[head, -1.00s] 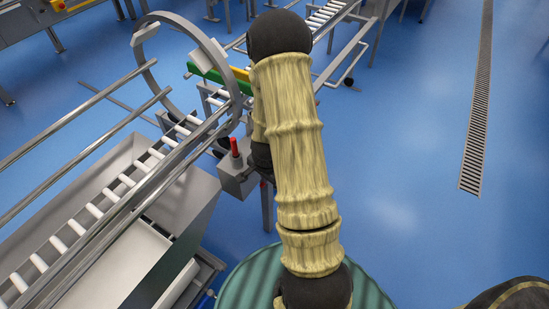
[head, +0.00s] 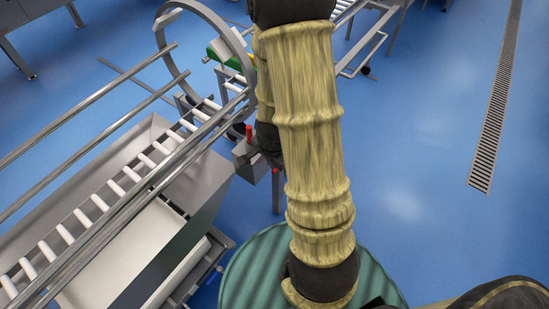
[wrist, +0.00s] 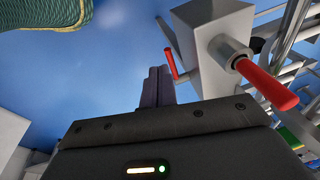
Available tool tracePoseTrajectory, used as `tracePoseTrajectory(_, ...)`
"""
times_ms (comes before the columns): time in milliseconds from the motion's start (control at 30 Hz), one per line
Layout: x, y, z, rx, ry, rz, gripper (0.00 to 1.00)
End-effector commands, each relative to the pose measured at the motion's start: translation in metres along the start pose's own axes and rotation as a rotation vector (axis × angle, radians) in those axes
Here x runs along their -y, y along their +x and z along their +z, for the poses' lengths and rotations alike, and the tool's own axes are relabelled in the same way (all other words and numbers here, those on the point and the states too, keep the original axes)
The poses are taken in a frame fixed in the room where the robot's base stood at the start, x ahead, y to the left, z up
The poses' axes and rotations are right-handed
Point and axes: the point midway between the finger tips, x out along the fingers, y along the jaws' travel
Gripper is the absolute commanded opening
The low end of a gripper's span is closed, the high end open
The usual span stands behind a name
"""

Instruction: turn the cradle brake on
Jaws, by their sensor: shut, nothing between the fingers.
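The cradle is a large grey ring (head: 182,72) around the roller track in the head view. A grey box (head: 241,153) beside it carries an upright red handle (head: 249,133). In the wrist view the box (wrist: 214,62) shows a thick red handle (wrist: 268,86) on a metal collar and a thinner red lever (wrist: 171,63) on its side. Which one is the brake is not marked. My gripper (wrist: 158,87) is shut and empty, its fingertips close to the thin red lever; contact cannot be told. In the head view my dark wrist hides the fingers.
Metal rails (head: 95,150) and a roller conveyor (head: 115,187) run past a steel tub (head: 150,125) at the left. A green round ribbed surface (head: 245,275) lies below my arm. The blue floor at the right is open, with a drain grate (head: 497,100).

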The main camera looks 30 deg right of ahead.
Motion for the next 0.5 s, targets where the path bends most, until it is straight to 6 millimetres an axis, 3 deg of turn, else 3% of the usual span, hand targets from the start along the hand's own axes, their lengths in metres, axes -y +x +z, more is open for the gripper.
tracePoseTrajectory(333,0.002,-0.003,0.001,0.002,-0.021,-0.005,0.00)
tracePoseTrajectory(500,0.013,-0.028,0.014,0.022,-0.206,-0.041,0.00)
